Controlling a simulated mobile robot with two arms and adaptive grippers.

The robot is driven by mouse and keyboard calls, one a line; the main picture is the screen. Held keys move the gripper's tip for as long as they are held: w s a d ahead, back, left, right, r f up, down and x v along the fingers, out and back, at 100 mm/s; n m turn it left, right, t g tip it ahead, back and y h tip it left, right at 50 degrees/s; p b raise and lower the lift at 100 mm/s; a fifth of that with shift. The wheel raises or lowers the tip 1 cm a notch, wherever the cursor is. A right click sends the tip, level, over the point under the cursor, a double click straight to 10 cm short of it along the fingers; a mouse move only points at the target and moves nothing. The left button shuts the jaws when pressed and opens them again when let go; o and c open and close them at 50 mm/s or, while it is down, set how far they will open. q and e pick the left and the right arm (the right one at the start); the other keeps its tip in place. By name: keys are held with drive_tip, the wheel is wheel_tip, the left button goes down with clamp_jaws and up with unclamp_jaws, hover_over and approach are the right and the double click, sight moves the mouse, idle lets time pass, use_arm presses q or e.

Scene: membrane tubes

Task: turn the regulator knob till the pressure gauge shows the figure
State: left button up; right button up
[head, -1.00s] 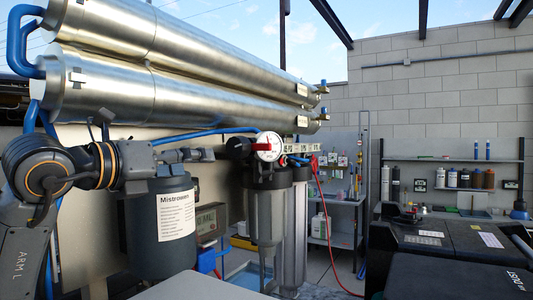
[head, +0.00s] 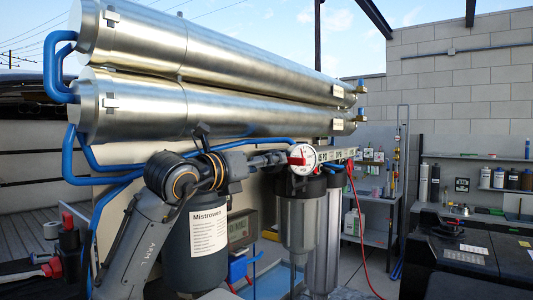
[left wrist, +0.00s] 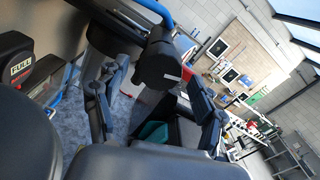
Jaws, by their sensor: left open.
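The white round pressure gauge (head: 304,158) sits below the steel tubes in the head view, with a red mark on the left of its dial; its figures are too small to read. The black regulator knob (left wrist: 160,68) shows in the left wrist view, between the spread fingers of my left gripper (left wrist: 157,82). In the head view my left gripper (head: 272,160) is just left of the gauge and covers most of the knob. The fingers are open, one on each side of the knob; I cannot tell whether either touches it. My right gripper is not in view.
Two long steel tubes (head: 220,75) run above my arm. Blue pipes (head: 67,165) bend at their left end. A dark labelled canister (head: 195,260) and clear filter housings (head: 300,235) stand below. A small display box (head: 237,228) is behind. A red hose (head: 353,205) hangs at right.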

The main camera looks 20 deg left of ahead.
use_arm(q)
drive_tip(key=shift+w+d, duration=0.2)
drive_tip(key=shift+w, duration=0.4)
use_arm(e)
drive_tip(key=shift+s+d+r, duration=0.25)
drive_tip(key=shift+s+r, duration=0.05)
use_arm(q)
drive_tip(key=c, duration=1.2)
drive_tip(key=shift+o, duration=0.2)
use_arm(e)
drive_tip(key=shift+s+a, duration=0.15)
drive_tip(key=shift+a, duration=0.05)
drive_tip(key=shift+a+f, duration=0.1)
